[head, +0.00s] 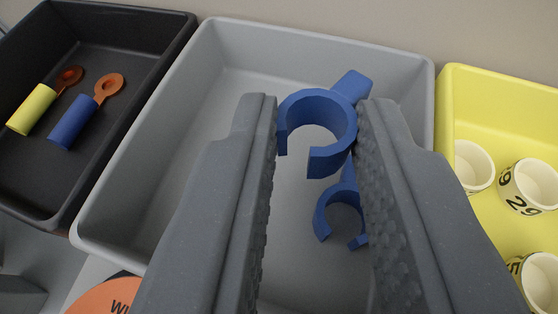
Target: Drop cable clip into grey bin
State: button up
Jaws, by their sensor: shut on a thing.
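A blue cable clip (325,120) with an open C-shaped ring and a short tab is between the fingertips of my gripper (318,115). My gripper is shut on it and holds it over the grey bin (140,165). A second blue clip (341,212) of similar shape lies lower, inside the grey bin. My right finger and the held clip cover part of it. My fingers also hide parts of the bin floor and its front side.
Left stands a black bin (135,50) with a yellow-sleeved lug (33,108) and a blue-sleeved lug (72,122). Right stands a yellow bin (500,110) with several white numbered rings (528,185). An orange disc-like label (105,297) lies at the lower left.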

jog(key=o, duration=1)
jog(key=shift+s+r, duration=0.1)
jog(key=shift+s, duration=0.05)
jog(key=v, duration=1.3)
jog(key=shift+s+a+b, duration=0.15)
jog(key=shift+s+b, duration=0.1)
jog(key=shift+b, duration=0.1)
